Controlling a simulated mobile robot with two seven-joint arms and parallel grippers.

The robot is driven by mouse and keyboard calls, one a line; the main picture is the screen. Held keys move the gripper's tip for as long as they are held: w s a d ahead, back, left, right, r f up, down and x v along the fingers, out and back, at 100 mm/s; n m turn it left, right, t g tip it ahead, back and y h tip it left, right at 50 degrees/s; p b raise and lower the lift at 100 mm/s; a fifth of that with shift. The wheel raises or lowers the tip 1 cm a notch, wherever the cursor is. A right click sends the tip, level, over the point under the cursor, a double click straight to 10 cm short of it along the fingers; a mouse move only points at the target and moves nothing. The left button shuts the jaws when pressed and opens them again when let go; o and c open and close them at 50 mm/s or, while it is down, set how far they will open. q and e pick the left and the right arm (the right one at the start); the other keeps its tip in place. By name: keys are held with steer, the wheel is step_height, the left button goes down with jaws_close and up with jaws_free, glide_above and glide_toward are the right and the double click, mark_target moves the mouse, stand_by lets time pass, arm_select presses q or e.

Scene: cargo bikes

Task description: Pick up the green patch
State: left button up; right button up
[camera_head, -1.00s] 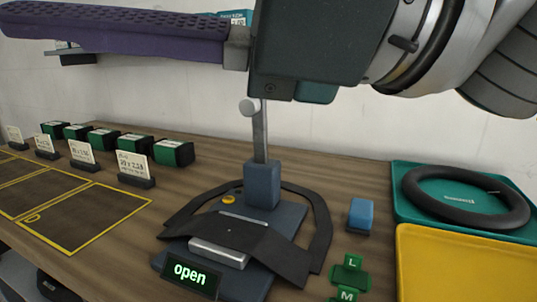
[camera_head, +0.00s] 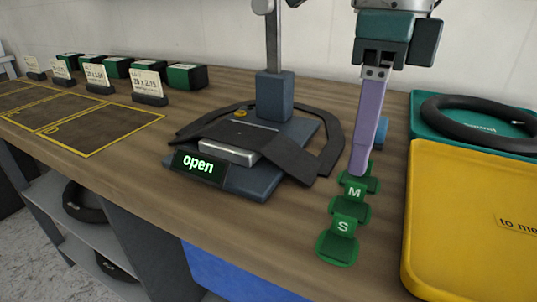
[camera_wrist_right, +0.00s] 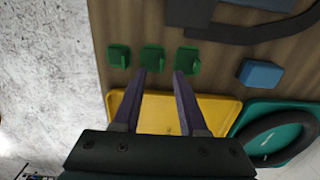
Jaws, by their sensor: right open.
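Three green patches stand in a row on the wooden bench: one marked S (camera_head: 338,240), one marked M (camera_head: 351,205), and a third (camera_head: 373,182) partly hidden behind my right gripper's finger. My right gripper (camera_head: 360,170) points down over the third patch with its purple fingers. In the right wrist view the gripper (camera_wrist_right: 161,74) is open and empty. Its fingertips lie just short of the middle patch (camera_wrist_right: 152,58) and right patch (camera_wrist_right: 187,59); the left patch (camera_wrist_right: 118,56) is outside them. Contact cannot be told. My left gripper is not in view.
A yellow tray (camera_head: 465,205) and a teal tray (camera_head: 428,125) with a black tyre lie at the right. A blue block (camera_wrist_right: 261,73) is beside the patches. A press with an "open" display (camera_head: 198,166) stands left of them. Green boxes (camera_head: 187,77) line the back left.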

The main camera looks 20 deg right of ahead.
mark_target(352, 201)
steer(key=f, duration=0.5)
steer(key=shift+d, duration=0.2)
jaws_close()
